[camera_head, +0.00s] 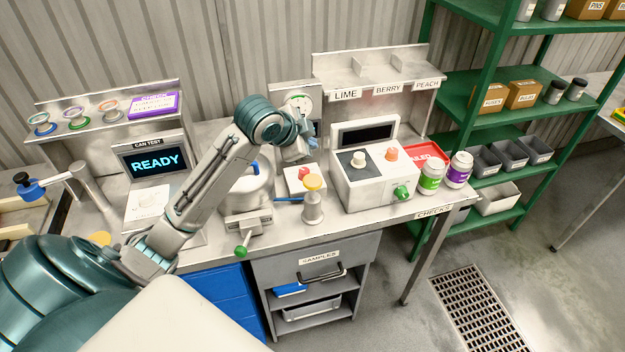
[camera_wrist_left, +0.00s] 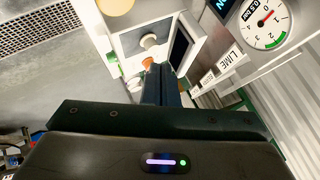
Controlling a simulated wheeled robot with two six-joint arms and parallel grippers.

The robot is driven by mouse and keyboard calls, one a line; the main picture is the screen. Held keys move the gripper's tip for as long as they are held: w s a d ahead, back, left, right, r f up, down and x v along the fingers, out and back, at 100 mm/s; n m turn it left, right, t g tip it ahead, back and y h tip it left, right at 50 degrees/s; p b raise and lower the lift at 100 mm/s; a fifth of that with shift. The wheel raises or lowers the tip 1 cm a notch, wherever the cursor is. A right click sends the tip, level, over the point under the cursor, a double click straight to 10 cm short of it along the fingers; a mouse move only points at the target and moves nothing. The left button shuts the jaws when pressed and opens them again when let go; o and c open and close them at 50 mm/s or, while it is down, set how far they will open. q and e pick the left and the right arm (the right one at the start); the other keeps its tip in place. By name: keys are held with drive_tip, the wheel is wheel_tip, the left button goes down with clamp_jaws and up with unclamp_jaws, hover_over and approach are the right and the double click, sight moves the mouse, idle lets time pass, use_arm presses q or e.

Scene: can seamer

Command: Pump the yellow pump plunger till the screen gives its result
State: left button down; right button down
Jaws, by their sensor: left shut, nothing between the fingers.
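The yellow pump plunger (camera_head: 313,181) stands raised on a grey metal pump body (camera_head: 312,209) at the front of the bench; its round top shows at the upper edge of the left wrist view (camera_wrist_left: 115,4). My left gripper (camera_head: 313,143) is above and behind the plunger, apart from it. In the left wrist view its dark fingers (camera_wrist_left: 161,84) are together with nothing between them. The CAN TEST screen (camera_head: 155,162) reads READY. A round gauge (camera_head: 299,102) is behind the gripper; in the wrist view its needle (camera_wrist_left: 265,21) points near 0. My right gripper is not in view.
A white box (camera_head: 380,182) with beige, orange and green knobs and a dark screen (camera_head: 367,132) stands right of the pump. A metal pot (camera_head: 246,190) with a green-ended handle stands left. Two jars (camera_head: 432,177) stand at the right end.

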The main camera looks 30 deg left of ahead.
use_arm(q)
drive_tip(key=b, duration=0.8)
hover_over(308, 183)
drive_tip(key=f, duration=0.6)
drive_tip(key=shift+w+f, duration=0.3)
drive_tip(key=shift+f, duration=1)
drive_tip(key=shift+f, duration=0.4)
drive_tip(key=shift+f+b, duration=0.6)
drive_tip(key=shift+f, duration=1.45)
idle(1.7)
idle(0.3)
